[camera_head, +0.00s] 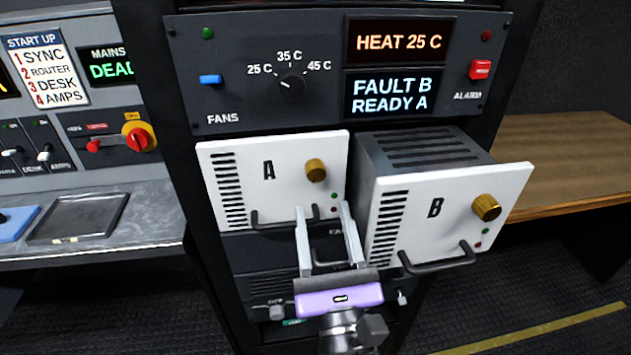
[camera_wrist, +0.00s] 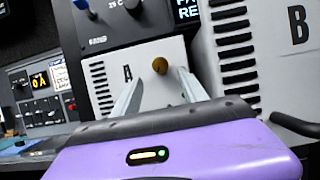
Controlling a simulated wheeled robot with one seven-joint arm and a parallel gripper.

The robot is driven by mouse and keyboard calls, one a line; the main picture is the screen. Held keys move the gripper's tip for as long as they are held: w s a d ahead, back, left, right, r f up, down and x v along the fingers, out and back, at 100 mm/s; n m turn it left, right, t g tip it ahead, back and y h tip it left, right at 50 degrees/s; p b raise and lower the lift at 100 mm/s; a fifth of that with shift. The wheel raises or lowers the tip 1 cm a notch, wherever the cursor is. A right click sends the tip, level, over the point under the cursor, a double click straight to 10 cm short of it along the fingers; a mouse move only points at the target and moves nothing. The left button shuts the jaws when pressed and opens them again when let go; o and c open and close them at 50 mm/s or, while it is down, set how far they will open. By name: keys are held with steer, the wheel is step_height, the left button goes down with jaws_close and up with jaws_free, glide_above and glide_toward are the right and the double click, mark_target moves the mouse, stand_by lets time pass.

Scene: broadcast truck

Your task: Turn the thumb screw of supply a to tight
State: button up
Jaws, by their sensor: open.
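Supply A (camera_head: 235,188) is a white-fronted unit in the rack, with a slotted vent, a handle and a brass thumb screw (camera_head: 316,170) at its upper right. My gripper (camera_head: 323,209) is open and empty, just below that screw in the head view. In the wrist view the thumb screw (camera_wrist: 160,66) shows between the two fingertips (camera_wrist: 157,74), beyond them and apart from them. The fingers overlap the lower right of supply A's front in the head view and partly hide its handle. I cannot tell from the screw's look whether it is tight.
Supply B (camera_head: 400,225) stands pulled out of the rack to the right, its brass screw (camera_head: 486,207) and handle (camera_head: 438,258) jutting forward. Above is a control panel (camera_head: 240,60) whose display (camera_head: 392,95) reads "FAULT B READY A". A desk (camera_head: 150,230) lies at left.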

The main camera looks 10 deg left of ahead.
mark_target(317, 179)
steer(key=p+x, duration=0.1)
steer(key=x, duration=0.5)
steer(key=shift+w, duration=0.15)
jaws_close()
